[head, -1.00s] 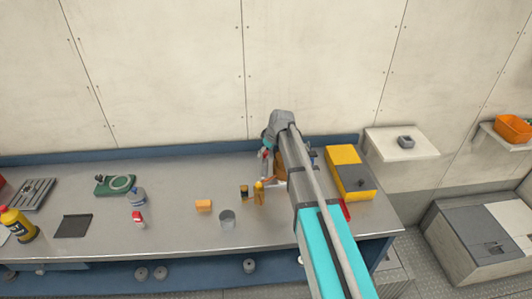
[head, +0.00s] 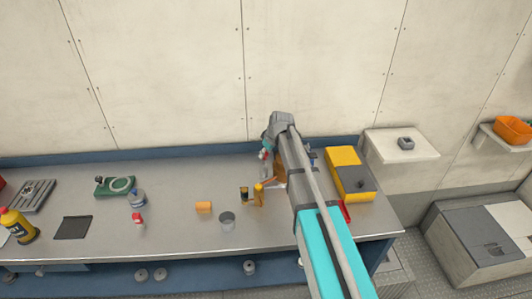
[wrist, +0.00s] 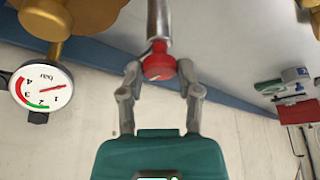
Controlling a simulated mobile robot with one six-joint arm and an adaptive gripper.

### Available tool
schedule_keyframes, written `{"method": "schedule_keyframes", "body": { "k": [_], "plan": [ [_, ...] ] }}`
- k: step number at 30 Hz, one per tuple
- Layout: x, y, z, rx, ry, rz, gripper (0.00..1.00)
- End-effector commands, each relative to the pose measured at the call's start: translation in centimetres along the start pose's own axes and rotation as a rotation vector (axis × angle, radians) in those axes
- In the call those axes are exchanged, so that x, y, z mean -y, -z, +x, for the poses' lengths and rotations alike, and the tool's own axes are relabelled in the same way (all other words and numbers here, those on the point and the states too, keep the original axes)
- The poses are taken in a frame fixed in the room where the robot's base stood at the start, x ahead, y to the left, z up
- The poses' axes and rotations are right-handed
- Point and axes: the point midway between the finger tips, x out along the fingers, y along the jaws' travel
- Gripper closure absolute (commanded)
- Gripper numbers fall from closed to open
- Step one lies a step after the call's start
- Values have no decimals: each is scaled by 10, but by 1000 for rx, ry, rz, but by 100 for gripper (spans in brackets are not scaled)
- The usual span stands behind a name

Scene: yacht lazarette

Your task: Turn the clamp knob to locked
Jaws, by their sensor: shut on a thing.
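In the wrist view a red round knob (wrist: 159,66) sits at the end of a grey metal rod (wrist: 158,20). My gripper (wrist: 160,74) has a finger on each side of the knob and is shut on it. I cannot read any locked mark on the knob. In the head view my gripper (head: 265,151) is at the back of the bench near the wall, and my arm hides much of that spot.
A pressure gauge (wrist: 42,87) and brass-coloured fittings (wrist: 70,18) are close by on the left of the wrist view. A yellow and grey box (head: 349,173) stands right of my arm on the bench (head: 170,200).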

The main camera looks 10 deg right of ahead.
Motion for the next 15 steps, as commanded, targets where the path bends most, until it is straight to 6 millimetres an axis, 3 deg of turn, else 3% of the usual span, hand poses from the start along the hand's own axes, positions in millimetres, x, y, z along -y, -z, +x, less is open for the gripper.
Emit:
{"method": "schedule_keyframes", "body": {
  "k": [15],
  "plan": [
    [3,0,0,2,-122,293,100]
  ]
}}
